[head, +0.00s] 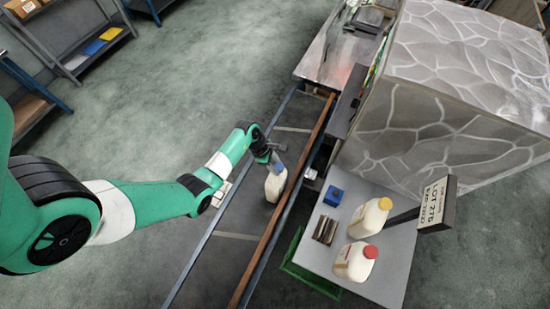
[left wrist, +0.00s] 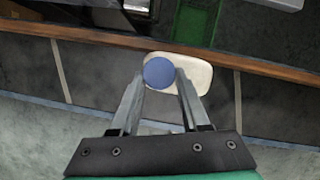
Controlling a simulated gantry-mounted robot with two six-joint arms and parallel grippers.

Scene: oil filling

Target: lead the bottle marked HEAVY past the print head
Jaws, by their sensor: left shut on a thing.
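My left gripper (head: 273,157) is shut on a white bottle (head: 274,186) with a blue cap, at its neck. In the left wrist view the blue cap (left wrist: 158,73) sits between the two fingers, with the bottle's pale body (left wrist: 198,72) behind it. The bottle is over the conveyor lane, close to its brown rail (head: 268,232); I cannot tell whether it touches the lane. No HEAVY mark can be read on it. A small dark device (head: 311,181) beside the rail, right of the bottle, may be the print head. My right gripper is not in view.
A grey side table (head: 390,270) right of the lane holds a yellow-capped bottle (head: 370,217), a red-capped bottle (head: 355,262), a blue block (head: 333,196) and dark cylinders (head: 325,230). A lot sign (head: 437,204) stands there. A large grey patterned box (head: 440,120) stands behind. Floor left of the lane is clear.

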